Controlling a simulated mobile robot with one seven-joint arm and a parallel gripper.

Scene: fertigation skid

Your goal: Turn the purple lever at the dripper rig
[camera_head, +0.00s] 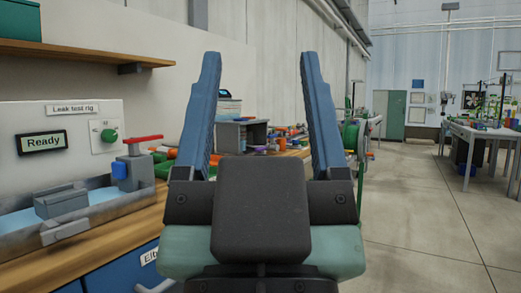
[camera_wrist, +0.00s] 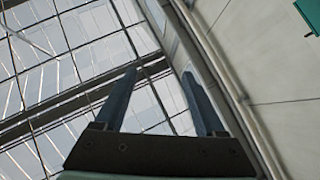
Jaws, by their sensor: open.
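My gripper (camera_head: 260,56) is raised in front of the head camera, its two blue fingers wide apart and nothing between them. In the wrist view my gripper (camera_wrist: 158,73) points up at the roof, also empty. I cannot make out a purple lever or a rig labelled as the dripper rig in either view. My fingers and palm hide part of the bench behind them.
At the left, the leak test rig (camera_head: 62,128) stands on a wooden bench (camera_head: 110,236), with a red-handled valve (camera_head: 143,139) and a "Ready" display. A grey box (camera_head: 240,135) and coloured parts stand farther along. Floor (camera_head: 415,205) is clear at right, before a table (camera_head: 487,132).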

